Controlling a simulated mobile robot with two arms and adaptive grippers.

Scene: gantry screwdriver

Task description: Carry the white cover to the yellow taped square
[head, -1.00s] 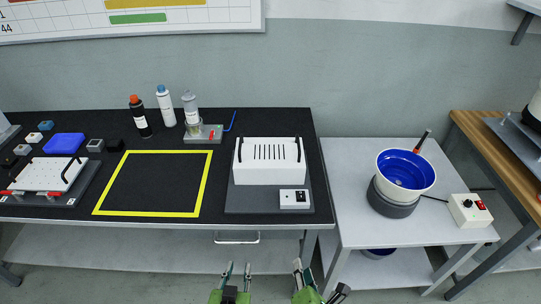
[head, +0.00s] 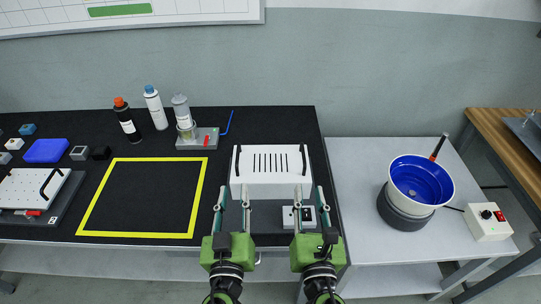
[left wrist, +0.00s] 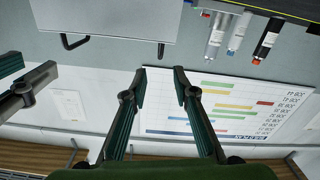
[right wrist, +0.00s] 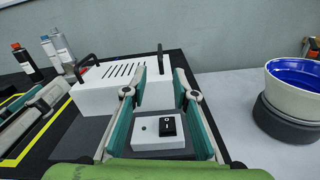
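The white cover (head: 270,182), a box with slots on top and two black handles, sits on a dark grey base on the black table. It also shows in the right wrist view (right wrist: 110,88). The yellow taped square (head: 194,212) lies flat and empty to its left. My left gripper (head: 233,190) is open and empty, at the cover's front left. My right gripper (head: 311,190) is open and empty, at the cover's front right, above a small switch box (head: 298,217). In the left wrist view, the left gripper's fingers (left wrist: 158,78) are spread apart.
Bottles (head: 154,108) and a small grey stand (head: 197,138) are behind the square. A blue bowl (head: 421,181) stands on the grey table at the right.

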